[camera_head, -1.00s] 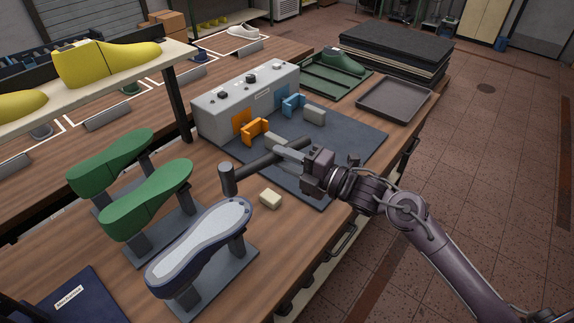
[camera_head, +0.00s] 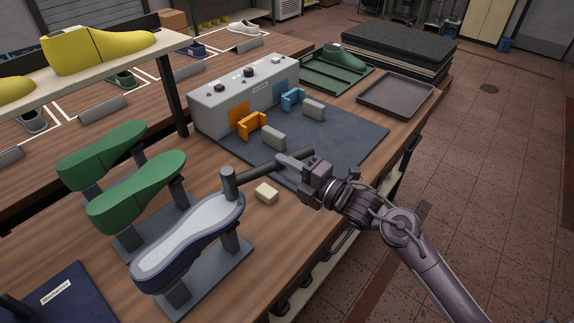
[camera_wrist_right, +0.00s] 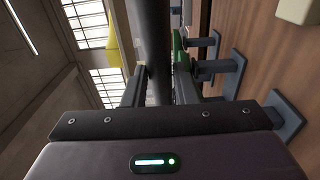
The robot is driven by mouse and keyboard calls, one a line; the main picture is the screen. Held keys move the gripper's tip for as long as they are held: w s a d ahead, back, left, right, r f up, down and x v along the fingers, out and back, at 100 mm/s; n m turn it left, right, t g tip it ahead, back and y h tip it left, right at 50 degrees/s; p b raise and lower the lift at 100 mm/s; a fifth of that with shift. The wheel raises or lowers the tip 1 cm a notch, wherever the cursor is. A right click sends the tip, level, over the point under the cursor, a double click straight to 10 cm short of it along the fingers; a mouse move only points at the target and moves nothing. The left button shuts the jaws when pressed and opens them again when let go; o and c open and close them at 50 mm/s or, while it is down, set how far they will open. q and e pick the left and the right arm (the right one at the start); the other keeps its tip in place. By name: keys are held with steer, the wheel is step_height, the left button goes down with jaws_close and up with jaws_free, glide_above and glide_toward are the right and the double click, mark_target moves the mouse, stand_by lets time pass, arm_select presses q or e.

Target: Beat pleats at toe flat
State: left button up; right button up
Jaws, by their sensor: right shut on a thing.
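A dark blue shoe upper with a pale grey underside (camera_head: 190,240) sits sole-up on a last on a grey stand (camera_head: 228,268) at the front. My right gripper (camera_head: 292,164) is shut on the handle of a dark hammer (camera_head: 262,166). The hammer head (camera_head: 229,184) appears at the shoe's far end, overlapping its edge; I cannot tell whether it touches. The handle (camera_wrist_right: 155,55) also runs between the fingers in the right wrist view. My left gripper is not in view.
Two green lasts (camera_head: 140,190) stand left of the shoe. A cream block (camera_head: 266,194) lies right of it. A grey machine (camera_head: 245,95) with orange and blue clamps stands on a dark mat (camera_head: 345,140) behind. A grey tray (camera_head: 395,95) is at the right.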

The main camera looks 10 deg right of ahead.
steer(key=shift+r, duration=0.15)
step_height(320, 180, up, 3)
steer(key=shift+f+p, duration=0.1)
steer(key=shift+p, duration=0.95)
